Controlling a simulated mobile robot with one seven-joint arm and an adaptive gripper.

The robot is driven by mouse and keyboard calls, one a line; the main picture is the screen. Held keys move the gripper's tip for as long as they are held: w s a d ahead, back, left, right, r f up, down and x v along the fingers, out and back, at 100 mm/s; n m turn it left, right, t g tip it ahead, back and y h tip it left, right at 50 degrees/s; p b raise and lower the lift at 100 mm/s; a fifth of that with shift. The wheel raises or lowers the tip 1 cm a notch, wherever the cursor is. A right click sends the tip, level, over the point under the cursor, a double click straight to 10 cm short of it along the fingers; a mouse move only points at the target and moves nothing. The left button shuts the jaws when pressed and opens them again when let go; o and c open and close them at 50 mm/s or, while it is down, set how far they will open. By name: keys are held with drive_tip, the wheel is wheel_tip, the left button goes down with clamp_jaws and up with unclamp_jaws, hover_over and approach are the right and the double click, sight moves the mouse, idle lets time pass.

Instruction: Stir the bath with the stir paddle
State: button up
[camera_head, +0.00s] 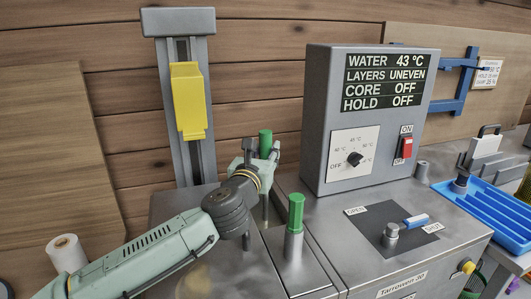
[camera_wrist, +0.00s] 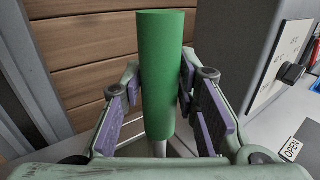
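A green upright handle (camera_head: 265,143) with a metal shaft below it, apparently the stir paddle, stands in the steel bath unit (camera_head: 320,255). In the wrist view the green handle (camera_wrist: 160,75) is upright between my two fingers. My gripper (camera_head: 258,158) reaches it from the left, and its purple pads (camera_wrist: 162,85) meet the handle's sides at the tips, so it looks shut on the handle. The paddle's lower end is hidden. The bath's contents are not clearly visible. A second green handle (camera_head: 296,212) on a metal collar stands nearer, to the right.
A grey control box (camera_head: 375,120) reads water 43 °C, layers uneven, core off, hold off. A knob plate marked OPEN and SHUT (camera_head: 390,237) lies before it. A grey column with a yellow block (camera_head: 188,100) stands behind. A blue tray (camera_head: 490,215) is at the right, a white roll (camera_head: 66,254) at the left.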

clamp_jaws()
drive_tip(key=shift+a, duration=0.1)
idle(0.4)
